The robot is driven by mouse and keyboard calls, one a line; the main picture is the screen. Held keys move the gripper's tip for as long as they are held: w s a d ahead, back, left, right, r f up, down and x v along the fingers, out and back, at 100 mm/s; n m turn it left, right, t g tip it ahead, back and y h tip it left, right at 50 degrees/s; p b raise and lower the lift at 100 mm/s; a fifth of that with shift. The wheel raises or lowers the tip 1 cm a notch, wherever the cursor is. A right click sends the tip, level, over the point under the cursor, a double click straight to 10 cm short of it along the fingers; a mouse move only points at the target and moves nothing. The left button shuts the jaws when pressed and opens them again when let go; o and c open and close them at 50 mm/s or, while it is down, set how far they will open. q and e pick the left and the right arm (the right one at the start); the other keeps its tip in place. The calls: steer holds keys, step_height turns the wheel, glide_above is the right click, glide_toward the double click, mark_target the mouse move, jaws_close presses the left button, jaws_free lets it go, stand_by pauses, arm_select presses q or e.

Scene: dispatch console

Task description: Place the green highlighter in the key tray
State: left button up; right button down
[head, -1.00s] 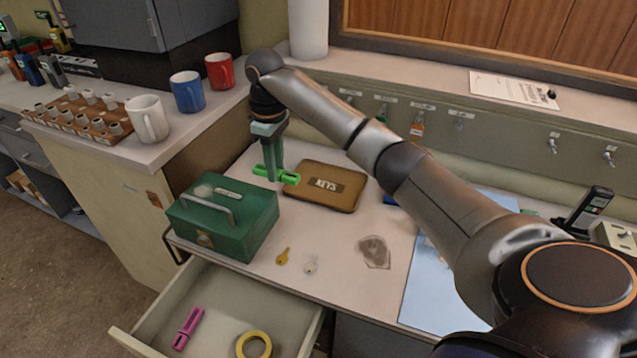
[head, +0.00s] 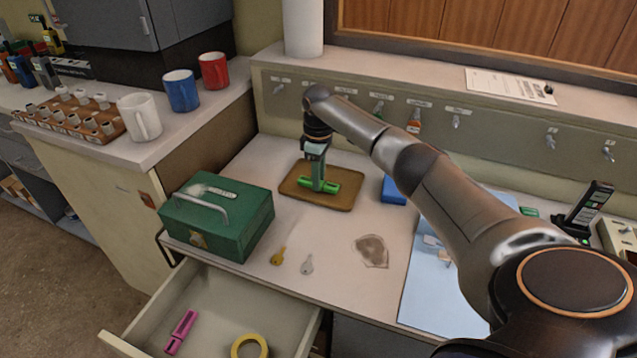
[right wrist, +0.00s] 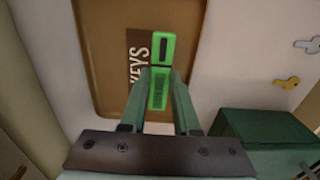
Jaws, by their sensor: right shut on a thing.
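The green highlighter (head: 332,186) is between the fingers of my right gripper (head: 318,187), which is shut on it. It also shows in the right wrist view (right wrist: 161,70), crossing the fingertips (right wrist: 160,85). The brown key tray (head: 300,191) lies on the desk directly beneath, with its KEYS label partly covered by the gripper and highlighter. The tray also shows in the right wrist view (right wrist: 105,60). I cannot tell whether the highlighter touches the tray floor. My left gripper is not in view.
A green cash box (head: 218,215) stands just left of the tray. Two keys (head: 279,256) and a dark patch (head: 372,250) lie in front. A blue object (head: 393,190) sits right of the tray. An open drawer (head: 215,310) juts out below, holding a pink marker (head: 181,332) and yellow tape (head: 249,346).

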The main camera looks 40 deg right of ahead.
steer(key=shift+f, duration=0.6)
steer(key=shift+f, duration=0.15)
steer(key=c, duration=0.6)
jaws_free()
steer(key=shift+c, duration=0.2)
step_height(320, 180, up, 12)
steer(key=p, duration=0.1)
steer(key=shift+r+p, duration=0.2)
steer(key=shift+p, duration=0.2)
